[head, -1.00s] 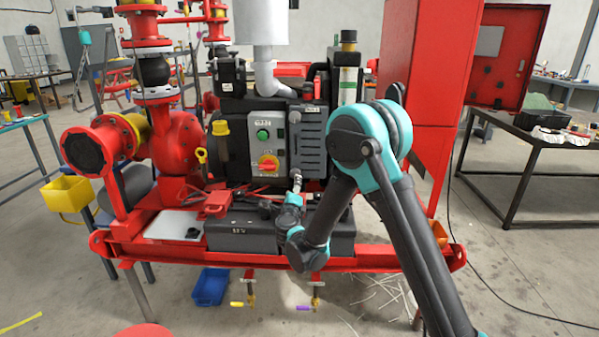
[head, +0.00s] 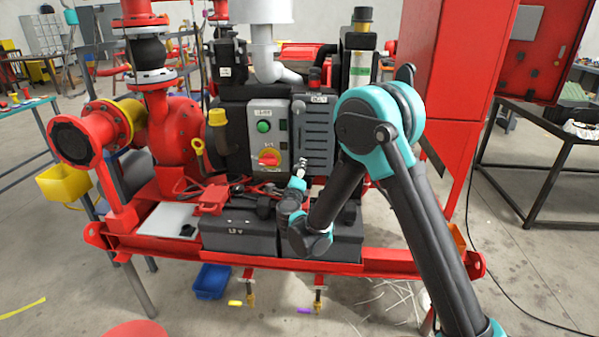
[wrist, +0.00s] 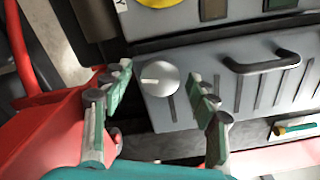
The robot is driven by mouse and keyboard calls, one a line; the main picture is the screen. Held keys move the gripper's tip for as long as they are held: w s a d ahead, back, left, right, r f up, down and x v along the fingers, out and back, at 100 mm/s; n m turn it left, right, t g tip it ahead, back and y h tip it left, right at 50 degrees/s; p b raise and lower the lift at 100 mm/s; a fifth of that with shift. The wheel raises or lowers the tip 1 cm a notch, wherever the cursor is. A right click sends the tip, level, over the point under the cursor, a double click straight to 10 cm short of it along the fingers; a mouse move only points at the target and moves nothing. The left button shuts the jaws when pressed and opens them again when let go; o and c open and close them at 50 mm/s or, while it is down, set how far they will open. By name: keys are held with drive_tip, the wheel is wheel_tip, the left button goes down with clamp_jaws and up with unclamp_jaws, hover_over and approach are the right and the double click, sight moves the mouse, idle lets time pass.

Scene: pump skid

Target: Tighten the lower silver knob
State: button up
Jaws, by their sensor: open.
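The lower silver knob (wrist: 158,77) is a round, pale knob with a light bar mark across its face. It sits at the left end of the grey slotted cover (wrist: 225,85) in the wrist view. My gripper (wrist: 161,73) is open, with one finger on each side of the knob and gaps visible between fingers and knob. In the head view my gripper (head: 303,165) is at the lower part of the grey cover (head: 316,140), and I cannot make out the knob there.
A black handle (wrist: 262,63) stands out from the cover. A control box (head: 268,140) with a green button and a red-yellow switch is beside the cover. A black battery box (head: 240,230) and the red skid rail (head: 200,262) lie below. A red cabinet (head: 430,110) stands at right.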

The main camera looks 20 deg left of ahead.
drive_tip(key=c, duration=1.2)
drive_tip(key=shift+o, duration=0.2)
drive_tip(key=shift+n, duration=0.8)
drive_tip(key=o, duration=1.2)
drive_tip(key=shift+c, duration=0.2)
drive_tip(key=v, duration=1.2)
